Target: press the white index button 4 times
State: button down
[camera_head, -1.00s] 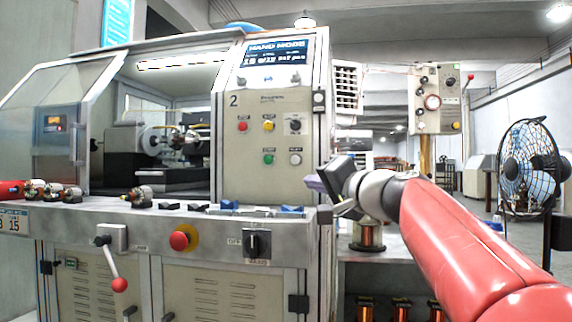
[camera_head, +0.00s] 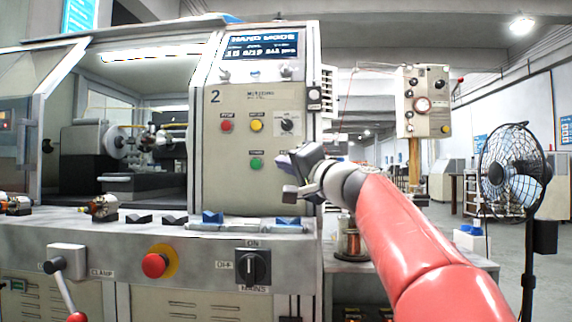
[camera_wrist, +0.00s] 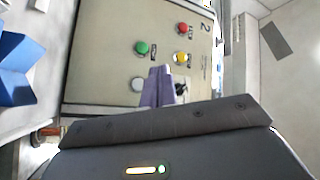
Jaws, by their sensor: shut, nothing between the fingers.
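The white index button (camera_wrist: 138,84) shows on the beige control panel in the wrist view, just left of my fingers. My gripper (camera_head: 283,161) is shut and empty, in front of the panel's lower right part. Its closed purple-grey fingertips (camera_wrist: 160,72) point at the panel in the wrist view. I cannot tell whether they touch anything. The green button (camera_head: 256,164), red button (camera_head: 227,126) and yellow button (camera_head: 256,126) sit around it, with a black rotary selector (camera_head: 287,125) above. The display (camera_head: 262,46) reads HAND MODE.
A ledge (camera_head: 215,237) below the panel carries blue and dark blocks (camera_head: 212,218). A red emergency knob (camera_head: 154,265) and black mains switch (camera_head: 253,267) are on its front. A copper spool (camera_head: 349,240) stands near my arm. A fan (camera_head: 512,172) stands at right.

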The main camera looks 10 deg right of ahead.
jog(key=w+d+p, duration=0.2)
jog(key=w+p, duration=0.1)
jog(key=w, duration=0.4)
jog(key=shift+w+d, duration=0.25)
jog(key=shift+w, duration=0.15)
jog(key=shift+w+p, duration=0.1)
jog(key=shift+p, duration=0.2)
dwell(1.4)
jog(key=shift+w+d, duration=0.15)
jog(key=shift+w, duration=0.15)
jog(key=shift+w+d, duration=0.1)
jog(key=shift+w, duration=0.3)
dwell(0.7)
dwell(0.3)
jog(key=shift+s+a+b, duration=0.2)
jog(key=shift+s+b, duration=0.35)
jog(key=shift+s, duration=0.25)
jog(key=shift+w, duration=0.15)
